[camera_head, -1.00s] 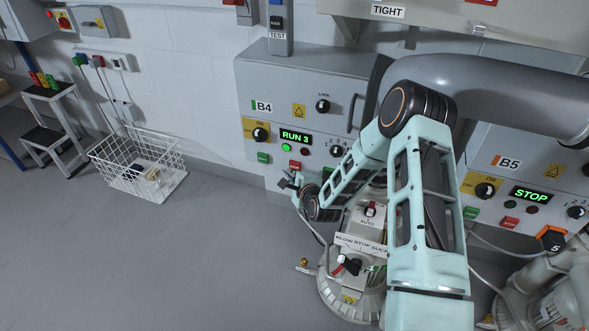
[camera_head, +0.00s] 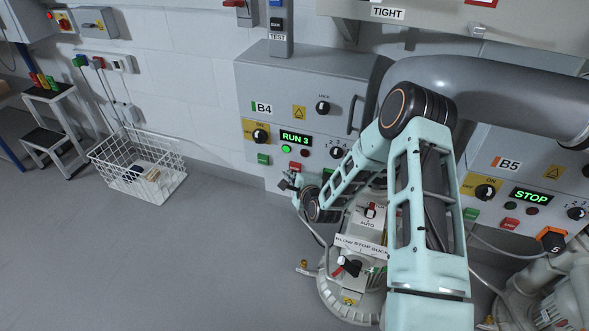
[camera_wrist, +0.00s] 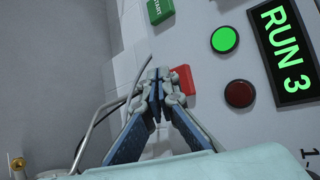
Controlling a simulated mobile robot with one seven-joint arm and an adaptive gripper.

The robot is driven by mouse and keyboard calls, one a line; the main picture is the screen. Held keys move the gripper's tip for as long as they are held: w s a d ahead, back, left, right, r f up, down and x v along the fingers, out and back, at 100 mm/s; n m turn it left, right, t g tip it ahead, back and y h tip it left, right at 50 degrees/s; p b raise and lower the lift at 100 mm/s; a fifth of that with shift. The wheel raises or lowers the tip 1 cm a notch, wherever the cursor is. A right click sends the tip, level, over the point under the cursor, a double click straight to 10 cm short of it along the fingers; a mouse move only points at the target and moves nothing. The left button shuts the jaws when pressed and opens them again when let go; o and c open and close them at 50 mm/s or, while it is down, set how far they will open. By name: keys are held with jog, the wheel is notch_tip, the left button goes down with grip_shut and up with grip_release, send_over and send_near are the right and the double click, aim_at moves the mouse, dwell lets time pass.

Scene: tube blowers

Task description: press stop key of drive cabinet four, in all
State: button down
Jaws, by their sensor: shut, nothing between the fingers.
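Drive cabinet B4 (camera_head: 251,85) stands against the wall. Its display (camera_head: 295,138) reads RUN 3, and it also shows in the wrist view (camera_wrist: 284,47). Its green lamp (camera_wrist: 224,39) is lit and its red lamp (camera_wrist: 239,93) is dark. The red stop key (camera_wrist: 185,80) is partly hidden behind my fingers; it also shows in the head view (camera_head: 295,166). The green START key (camera_wrist: 160,11) is to its left in the head view. My gripper (camera_wrist: 153,78) is shut and empty, its tips at the key's edge. I cannot tell whether they touch it.
Cabinet B5 (camera_head: 507,163) at the right shows STOP. A blower (camera_head: 350,292) with a blow/stop/suck switch stands below my arm. A wire basket (camera_head: 140,165) and a step stool (camera_head: 50,130) stand at the left. A cable hangs near my gripper.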

dwell(0.4)
jog(key=shift+w+d+b, duration=0.15)
jog(key=shift+w+b, duration=0.15)
jog(key=shift+w, duration=0.1)
jog(key=shift+w+d+b, duration=0.15)
jog(key=shift+w+b, duration=0.15)
jog(key=shift+w, duration=0.1)
dwell(0.5)
jog(key=shift+s, duration=0.15)
dwell(0.3)
jog(key=shift+s+a, duration=0.25)
jog(key=shift+s, duration=0.4)
jog(key=shift+s+a, duration=0.35)
jog(key=shift+s, duration=0.4)
jog(key=shift+s+a, duration=0.3)
jog(key=shift+s, duration=0.5)
jog(key=shift+s+a, duration=0.35)
jog(key=shift+s, duration=0.4)
